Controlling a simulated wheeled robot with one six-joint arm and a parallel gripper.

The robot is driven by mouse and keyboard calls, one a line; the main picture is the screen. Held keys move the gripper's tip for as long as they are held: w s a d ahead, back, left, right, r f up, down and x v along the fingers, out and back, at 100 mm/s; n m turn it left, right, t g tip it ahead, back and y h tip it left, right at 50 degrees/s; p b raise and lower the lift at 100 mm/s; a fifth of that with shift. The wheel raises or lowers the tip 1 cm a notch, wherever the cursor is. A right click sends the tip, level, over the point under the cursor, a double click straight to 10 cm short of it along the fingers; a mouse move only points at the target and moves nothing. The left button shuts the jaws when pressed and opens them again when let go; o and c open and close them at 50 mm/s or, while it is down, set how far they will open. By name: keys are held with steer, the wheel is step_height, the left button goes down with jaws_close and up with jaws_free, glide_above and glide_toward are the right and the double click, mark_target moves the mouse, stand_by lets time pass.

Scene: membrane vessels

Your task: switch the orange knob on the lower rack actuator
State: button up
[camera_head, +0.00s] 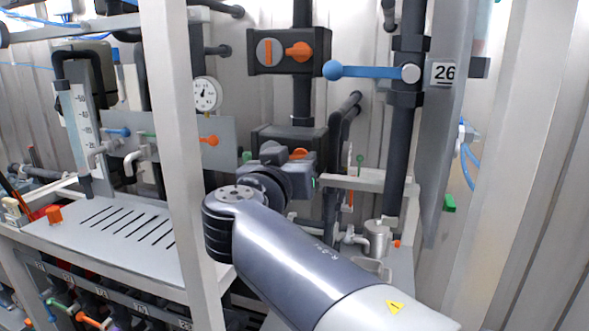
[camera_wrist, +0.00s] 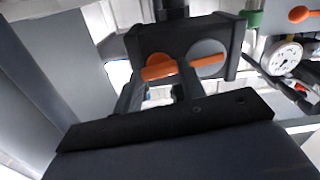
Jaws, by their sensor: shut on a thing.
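The lower rack actuator is a dark box (camera_head: 262,134) on the pipe in the head view, partly hidden behind my gripper (camera_head: 283,155). Its orange knob (camera_head: 300,153) shows just past the gripper. In the wrist view the actuator's dark face (camera_wrist: 236,36) fills the top middle. The orange knob (camera_wrist: 158,70) is on the left of that face and lies roughly along the box's length. My gripper (camera_wrist: 160,84) is shut on it, one finger on each side. To the right is a round grey indicator (camera_wrist: 208,68) with an orange bar, roughly in line with the knob.
An upper actuator (camera_head: 282,67) with its own orange knob sits above. A blue lever (camera_head: 365,72) is on the pipe to the right. A white post (camera_head: 178,150) stands close left of my arm. A gauge (camera_head: 206,94) shows behind it and also in the wrist view (camera_wrist: 285,58).

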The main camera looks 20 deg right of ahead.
steer(key=shift+w+a+f+n+b, duration=0.1)
steer(key=shift+n+b, duration=2.25)
steer(key=shift+n, duration=4.85)
steer(key=o, duration=1)
steer(key=b+v, duration=0.2)
steer(key=v, duration=0.9)
steer(key=shift+w, duration=0.1)
